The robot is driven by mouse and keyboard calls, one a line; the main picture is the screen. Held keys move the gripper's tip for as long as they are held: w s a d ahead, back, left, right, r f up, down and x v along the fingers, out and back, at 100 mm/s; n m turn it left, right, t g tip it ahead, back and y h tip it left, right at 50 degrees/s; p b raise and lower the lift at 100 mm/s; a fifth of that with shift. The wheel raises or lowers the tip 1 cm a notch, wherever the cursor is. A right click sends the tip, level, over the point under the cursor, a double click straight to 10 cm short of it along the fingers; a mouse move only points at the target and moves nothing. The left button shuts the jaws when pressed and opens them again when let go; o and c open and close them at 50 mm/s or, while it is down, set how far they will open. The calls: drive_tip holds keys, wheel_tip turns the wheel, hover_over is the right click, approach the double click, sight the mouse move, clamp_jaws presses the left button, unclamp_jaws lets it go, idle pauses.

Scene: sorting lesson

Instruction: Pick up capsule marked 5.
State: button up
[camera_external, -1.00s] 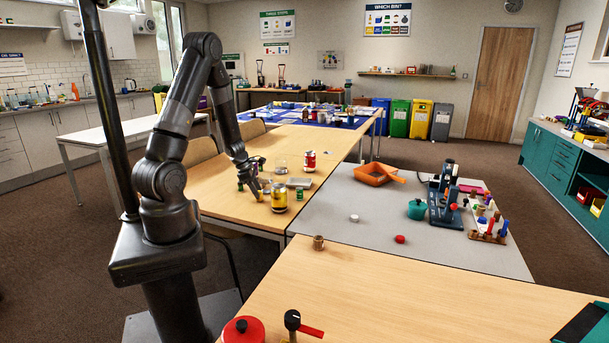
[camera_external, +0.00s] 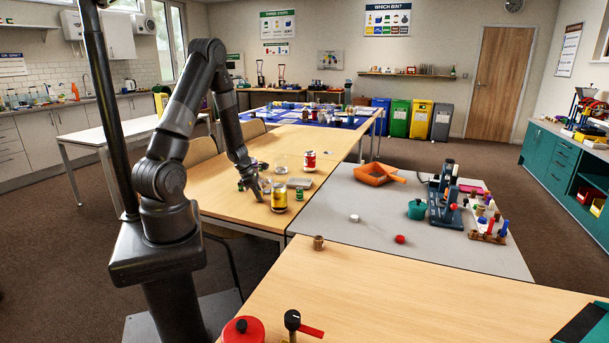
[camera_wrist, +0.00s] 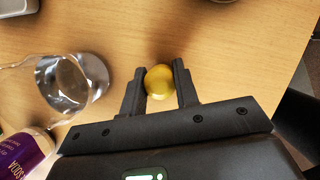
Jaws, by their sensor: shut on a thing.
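My gripper (camera_wrist: 160,88) is shut on a round yellow capsule (camera_wrist: 159,82) in the wrist view, with one finger against each side. No number shows on the side of the capsule facing the camera. Bare table wood lies behind it; I cannot tell whether it touches the table. In the external view my gripper (camera_external: 260,194) is low over the wooden table, left of the yellow can, and the capsule cannot be made out there.
In the external view a yellow can (camera_external: 279,197) and a red can (camera_external: 310,160) stand nearby. A grey tray (camera_external: 299,183) lies beyond.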

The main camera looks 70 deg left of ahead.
drive_tip(key=shift+c, duration=0.8)
drive_tip(key=shift+r, duration=0.15)
